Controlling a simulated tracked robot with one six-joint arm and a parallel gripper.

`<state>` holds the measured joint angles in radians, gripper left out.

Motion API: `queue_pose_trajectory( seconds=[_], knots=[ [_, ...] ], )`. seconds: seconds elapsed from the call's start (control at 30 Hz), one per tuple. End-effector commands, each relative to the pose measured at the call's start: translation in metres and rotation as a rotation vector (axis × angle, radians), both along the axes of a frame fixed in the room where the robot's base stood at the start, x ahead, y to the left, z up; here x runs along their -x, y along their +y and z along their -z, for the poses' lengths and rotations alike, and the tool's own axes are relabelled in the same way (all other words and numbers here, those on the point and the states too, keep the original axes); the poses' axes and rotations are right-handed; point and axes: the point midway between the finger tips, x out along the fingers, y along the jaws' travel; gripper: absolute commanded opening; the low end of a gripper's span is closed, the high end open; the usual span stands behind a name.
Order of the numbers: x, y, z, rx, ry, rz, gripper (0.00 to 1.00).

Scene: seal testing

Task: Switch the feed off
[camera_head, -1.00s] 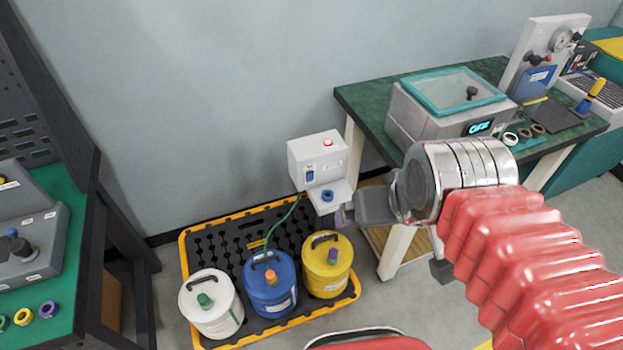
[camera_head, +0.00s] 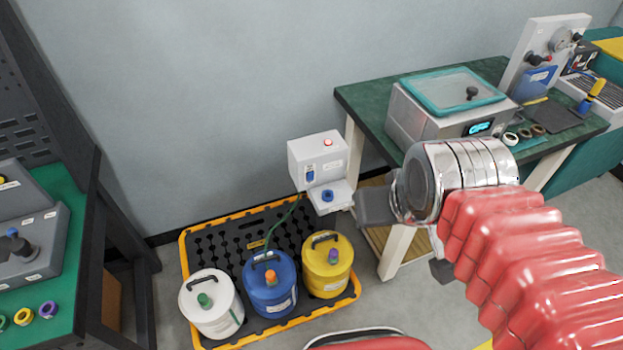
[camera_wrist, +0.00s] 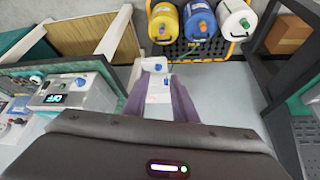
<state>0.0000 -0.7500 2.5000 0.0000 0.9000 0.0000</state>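The white feed box (camera_head: 317,159) stands at the back of the floor tray, with a red button on top and a blue rocker switch (camera_head: 310,173) on its front. Its lower shelf holds a blue ring (camera_head: 327,195). A green hose runs from it toward the blue drum. My gripper (camera_wrist: 157,92) is open and empty, its two purple fingers apart, with the white box (camera_wrist: 158,88) showing between them.
White (camera_head: 210,304), blue (camera_head: 270,283) and yellow (camera_head: 327,265) drums stand in the yellow-edged black tray (camera_head: 200,243). A green bench (camera_head: 358,97) with a grey lidded machine (camera_head: 440,112) is at right. A dark rack stands at left.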

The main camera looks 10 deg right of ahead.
Motion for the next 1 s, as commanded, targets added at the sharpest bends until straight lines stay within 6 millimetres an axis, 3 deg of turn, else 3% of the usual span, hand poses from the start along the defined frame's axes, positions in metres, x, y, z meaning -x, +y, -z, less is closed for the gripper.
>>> queue_pose_trajectory(
  seconds=[0.33, 1.0],
  knots=[
    [0.0, 0.0, 0.0, 0.0, 0.0, 0.0, 0.0],
    [0.0, 0.0, 0.0, 0.0, 0.0, 0.0, 0.0]
  ],
)
